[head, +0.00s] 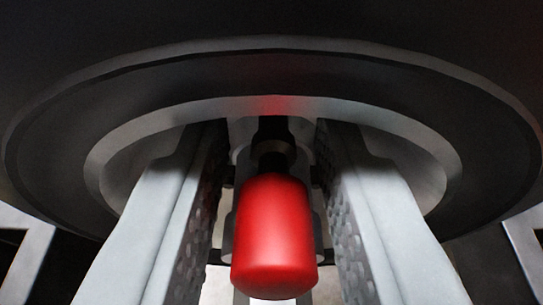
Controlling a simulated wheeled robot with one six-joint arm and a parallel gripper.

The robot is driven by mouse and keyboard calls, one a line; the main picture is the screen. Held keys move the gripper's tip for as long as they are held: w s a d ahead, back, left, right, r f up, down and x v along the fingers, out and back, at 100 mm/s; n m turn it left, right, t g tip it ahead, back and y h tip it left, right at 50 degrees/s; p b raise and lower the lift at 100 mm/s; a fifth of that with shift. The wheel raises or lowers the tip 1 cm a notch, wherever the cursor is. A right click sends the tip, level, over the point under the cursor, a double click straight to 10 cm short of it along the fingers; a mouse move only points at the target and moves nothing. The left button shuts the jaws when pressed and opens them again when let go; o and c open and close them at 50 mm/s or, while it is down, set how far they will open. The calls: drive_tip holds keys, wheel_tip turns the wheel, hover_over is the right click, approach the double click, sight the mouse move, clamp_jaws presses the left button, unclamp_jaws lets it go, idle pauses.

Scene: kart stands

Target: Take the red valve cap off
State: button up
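The red valve cap (274,238) is in the lower middle of the head view, its rounded end towards me. A dark valve stem (272,153) shows just behind it, in the middle of the wheel (275,66). My gripper (275,262) has one pale finger on each side of the cap, with textured inner pads facing it. The fingers stand apart, and a gap shows between the cap and each pad. The gripper is open and holds nothing. The fingers' far ends reach in under the wheel's rim and are partly in shadow.
The wheel's dark round rim spans the upper view, close around my fingers. Pale frame pieces (26,262) of the stand show at the lower left and lower right (524,255). The area above the rim is too dark to make out.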

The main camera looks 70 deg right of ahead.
sight(272, 297)
drive_tip(key=shift+d, duration=0.15)
clamp_jaws()
drive_tip(key=shift+c, duration=1.8)
unclamp_jaws()
clamp_jaws()
drive_tip(key=shift+f+v, duration=0.15)
drive_tip(key=shift+v, duration=1.3)
drive_tip(key=shift+f+v, duration=0.15)
drive_tip(key=shift+v, duration=1.35)
